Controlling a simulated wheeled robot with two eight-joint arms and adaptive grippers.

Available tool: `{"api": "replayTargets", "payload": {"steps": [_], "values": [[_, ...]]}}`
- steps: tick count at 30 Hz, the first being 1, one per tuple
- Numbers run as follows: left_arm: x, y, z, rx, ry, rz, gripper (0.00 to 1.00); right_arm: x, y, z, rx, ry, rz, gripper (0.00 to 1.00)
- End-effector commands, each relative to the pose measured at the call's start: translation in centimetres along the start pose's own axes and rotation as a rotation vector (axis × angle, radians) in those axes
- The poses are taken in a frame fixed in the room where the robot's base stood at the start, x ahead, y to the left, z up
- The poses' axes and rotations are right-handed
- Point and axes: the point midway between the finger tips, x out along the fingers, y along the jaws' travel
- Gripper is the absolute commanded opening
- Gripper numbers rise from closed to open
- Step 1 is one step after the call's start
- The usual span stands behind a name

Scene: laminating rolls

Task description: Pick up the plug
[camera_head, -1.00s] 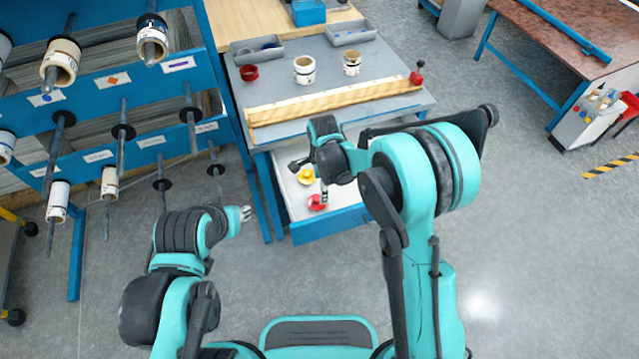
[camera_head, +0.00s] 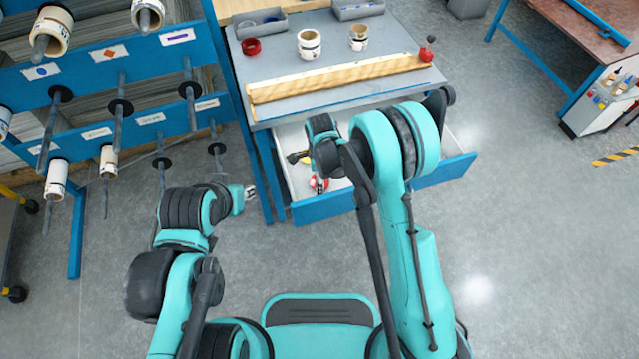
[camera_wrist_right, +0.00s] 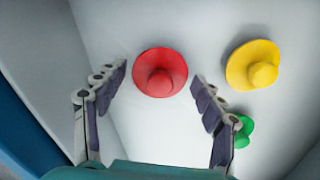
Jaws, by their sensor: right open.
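A red plug (camera_wrist_right: 160,73), round with a wide flange and a raised knob, lies on the white floor of an open drawer (camera_head: 335,205). My right gripper (camera_wrist_right: 160,85) is open and empty above it, and the red plug shows between the fingertips, slightly beyond them. A yellow plug (camera_wrist_right: 253,65) lies to the right, and a green plug (camera_wrist_right: 242,131) is partly hidden behind the right finger. My left gripper (camera_head: 249,193) is outside the drawer, away from the plugs.
The workbench (camera_head: 280,70) above the drawer holds a wooden strip (camera_head: 340,78), white rolls and a red ring. A blue rack (camera_head: 90,95) with rods and rolls stands at left. The drawer's side wall (camera_wrist_right: 95,30) is close to the right gripper's left finger.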

Motion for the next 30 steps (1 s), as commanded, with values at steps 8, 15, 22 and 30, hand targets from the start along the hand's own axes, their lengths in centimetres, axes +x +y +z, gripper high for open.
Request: {"api": "replayTargets", "payload": {"steps": [8, 15, 22, 30], "values": [[-0.1, 0.0, -0.1, 0.0, 0.0, 0.0, 0.31, -0.1, 0.0, 0.0, 0.0, 0.0, 0.0, 0.32], [-0.1, 0.0, -0.1, 0.0, 0.0, 0.0, 0.31, -0.2, 0.0, 0.0, 0.0, 0.0, 0.0, 0.32], [-1.3, 0.0, -0.9, 0.0, 0.0, 0.0, 0.31, -3.1, 0.0, 0.0, 0.0, 0.0, 0.0, 0.32], [-3.1, 0.0, -2.3, 0.0, 0.0, 0.0, 0.31, -8.5, 0.0, 0.0, 0.0, 0.0, 0.0, 0.32]]}}
